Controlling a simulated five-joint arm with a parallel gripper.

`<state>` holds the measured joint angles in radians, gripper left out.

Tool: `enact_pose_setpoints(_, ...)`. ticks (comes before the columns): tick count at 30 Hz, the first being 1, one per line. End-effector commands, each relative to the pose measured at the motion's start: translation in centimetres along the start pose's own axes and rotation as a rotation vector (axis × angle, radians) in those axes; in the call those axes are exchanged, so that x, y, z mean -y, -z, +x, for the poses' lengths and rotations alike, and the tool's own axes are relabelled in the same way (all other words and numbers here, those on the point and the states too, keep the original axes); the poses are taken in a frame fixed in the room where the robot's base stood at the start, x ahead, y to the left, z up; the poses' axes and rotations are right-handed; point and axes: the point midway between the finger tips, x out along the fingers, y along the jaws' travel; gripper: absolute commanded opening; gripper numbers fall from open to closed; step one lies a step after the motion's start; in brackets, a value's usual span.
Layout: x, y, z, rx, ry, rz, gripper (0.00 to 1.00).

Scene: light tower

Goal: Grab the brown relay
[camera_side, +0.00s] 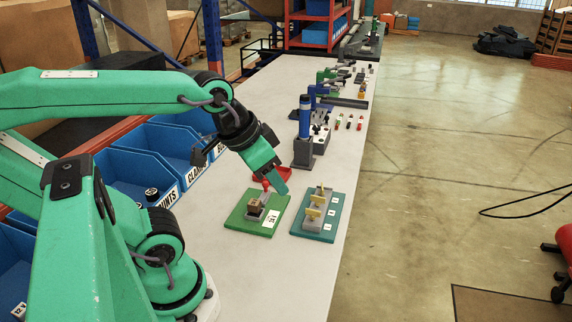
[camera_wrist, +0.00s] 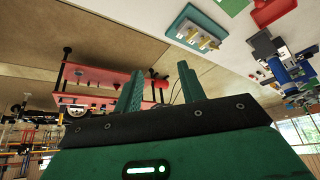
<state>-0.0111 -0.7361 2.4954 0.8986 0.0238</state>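The brown relay (camera_side: 254,206) is a small brown block on a grey holder on the green board (camera_side: 238,224) in the side view. I do not see the relay in the wrist view. My gripper (camera_side: 281,189) hangs above and behind the green board, tilted downward, apart from the relay. In the wrist view its two teal fingers (camera_wrist: 160,69) stand apart with nothing between them. In the side view the fingers overlap, and part of the holder's far end is hard to make out.
A teal board (camera_side: 301,228) with several yellow pieces is right of the green board; it also shows in the wrist view (camera_wrist: 179,27). A red tray (camera_side: 284,174) and a blue-and-grey tower (camera_side: 304,126) stand behind. Blue bins (camera_side: 150,152) line the left. The front table is clear.

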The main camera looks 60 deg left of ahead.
Motion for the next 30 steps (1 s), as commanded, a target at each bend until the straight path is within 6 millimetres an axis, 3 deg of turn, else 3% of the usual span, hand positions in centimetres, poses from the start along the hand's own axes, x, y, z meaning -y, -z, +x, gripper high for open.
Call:
enact_pose_setpoints(8,2.3,0.9,1.9,0.079,0.031,0.112,0.4)
enact_pose_setpoints(17,7.2,1.4,5.5,0.224,0.032,0.321,0.4)
enact_pose_setpoints(30,15.4,-0.9,11.4,0.404,-0.091,0.61,0.4)
